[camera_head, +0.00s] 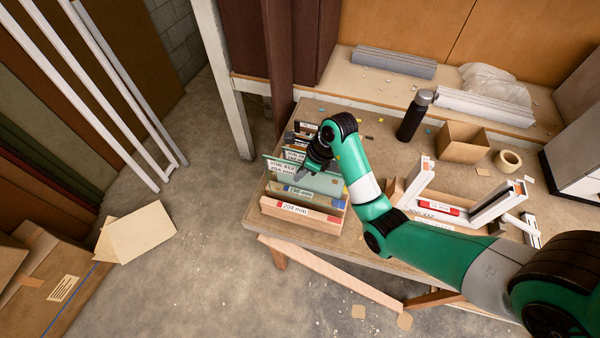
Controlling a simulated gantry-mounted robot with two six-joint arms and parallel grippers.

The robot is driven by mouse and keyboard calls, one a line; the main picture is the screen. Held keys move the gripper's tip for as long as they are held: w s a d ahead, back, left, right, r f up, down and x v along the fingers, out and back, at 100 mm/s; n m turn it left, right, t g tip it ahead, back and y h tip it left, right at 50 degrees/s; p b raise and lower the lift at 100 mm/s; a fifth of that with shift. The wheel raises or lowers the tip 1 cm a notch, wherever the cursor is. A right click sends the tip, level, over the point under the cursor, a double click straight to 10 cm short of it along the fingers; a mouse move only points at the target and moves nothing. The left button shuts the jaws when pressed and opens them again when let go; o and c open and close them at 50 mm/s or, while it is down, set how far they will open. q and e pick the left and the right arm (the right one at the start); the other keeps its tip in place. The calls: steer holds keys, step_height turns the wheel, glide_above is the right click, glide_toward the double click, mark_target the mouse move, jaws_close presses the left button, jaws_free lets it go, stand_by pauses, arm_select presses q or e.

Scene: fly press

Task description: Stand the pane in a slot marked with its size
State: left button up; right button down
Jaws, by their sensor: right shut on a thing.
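The pane (325,185) is a pale green glass sheet with a white label that seems to read JOB 412 and a size in mm, too small to read surely. My right gripper (308,172) is shut on its upper edge. The pane is roughly upright over the slotted rack (300,222) at the table's left end. The rack's front strip is marked 204 mm in red; the strip behind has a blue mark and looks like 198 mm. More labelled strips behind are partly hidden by the pane and gripper. I cannot tell whether the pane's lower edge is inside a slot.
A black bottle (414,115), a cardboard box (462,142) and a tape roll (509,160) are farther back. A dark brown post (279,65) rises behind the rack.

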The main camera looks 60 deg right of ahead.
steer(key=shift+f+b, duration=5.25)
steer(key=shift+f, duration=0.2)
steer(key=shift+r, duration=0.15)
steer(key=c, duration=0.9)
jaws_free()
steer(key=p+v, duration=0.1)
steer(key=v, duration=0.2)
steer(key=shift+w, duration=0.1)
steer(key=p+v, duration=0.8)
steer(key=p, duration=0.1)
steer(key=shift+s+d+r+p, duration=0.1)
steer(key=shift+s+r+p, duration=0.15)
steer(key=shift+r+p, duration=0.1)
steer(key=shift+f, duration=0.15)
